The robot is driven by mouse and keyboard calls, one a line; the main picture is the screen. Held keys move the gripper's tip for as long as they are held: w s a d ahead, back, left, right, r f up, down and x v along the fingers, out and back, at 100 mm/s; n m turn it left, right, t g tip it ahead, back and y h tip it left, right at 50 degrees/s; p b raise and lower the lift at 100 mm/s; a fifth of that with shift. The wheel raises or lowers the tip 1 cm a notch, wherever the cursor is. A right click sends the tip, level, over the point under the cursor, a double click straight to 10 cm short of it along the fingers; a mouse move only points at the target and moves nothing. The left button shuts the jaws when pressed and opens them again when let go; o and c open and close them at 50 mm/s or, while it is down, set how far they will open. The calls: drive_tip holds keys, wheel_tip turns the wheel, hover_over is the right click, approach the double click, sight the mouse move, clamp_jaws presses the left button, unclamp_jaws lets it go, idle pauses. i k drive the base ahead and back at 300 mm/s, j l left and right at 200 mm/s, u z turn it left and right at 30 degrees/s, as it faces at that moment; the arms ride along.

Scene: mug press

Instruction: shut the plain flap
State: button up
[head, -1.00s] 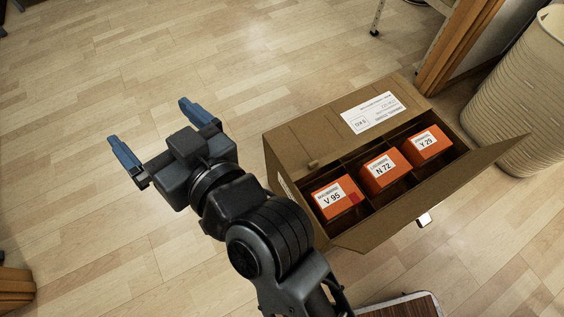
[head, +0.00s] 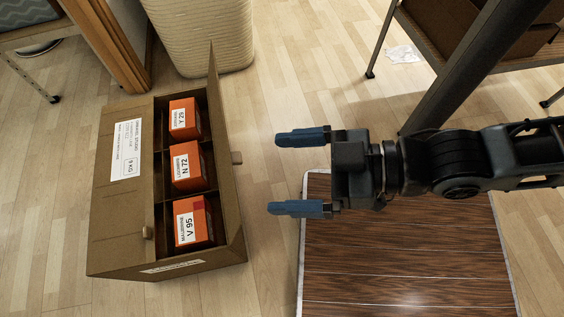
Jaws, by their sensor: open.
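A brown cardboard box (head: 115,240) stands on the floor at the left. The labelled flap (head: 117,200) lies flat over the left part of the box. Orange cartons marked Y 29 (head: 184,118), N 72 (head: 187,165) and V 95 (head: 193,222) sit in separate compartments. My gripper (head: 271,174) is open and empty, pointing left, to the right of the plain flap and apart from it.
A dark wood-plank surface with a pale edge (head: 400,265) lies below my arm. A ribbed cream basket (head: 200,35) stands behind the box, beside a wooden frame (head: 105,45). A table with boxes (head: 500,60) is at the top right. Floor between box and gripper is clear.

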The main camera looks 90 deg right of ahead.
sight(226, 159)
drive_tip(key=k+z, duration=0.15)
drive_tip(key=k, duration=0.25)
drive_tip(key=k+l+z, duration=0.1)
drive_tip(key=k, duration=0.3)
drive_tip(key=k+l+z, duration=0.15)
drive_tip(key=k, duration=0.2)
drive_tip(key=i+l, duration=0.1)
drive_tip(key=l, duration=0.15)
drive_tip(key=i+l+z, duration=0.15)
drive_tip(key=k+l, duration=0.05)
drive_tip(key=l, duration=0.05)
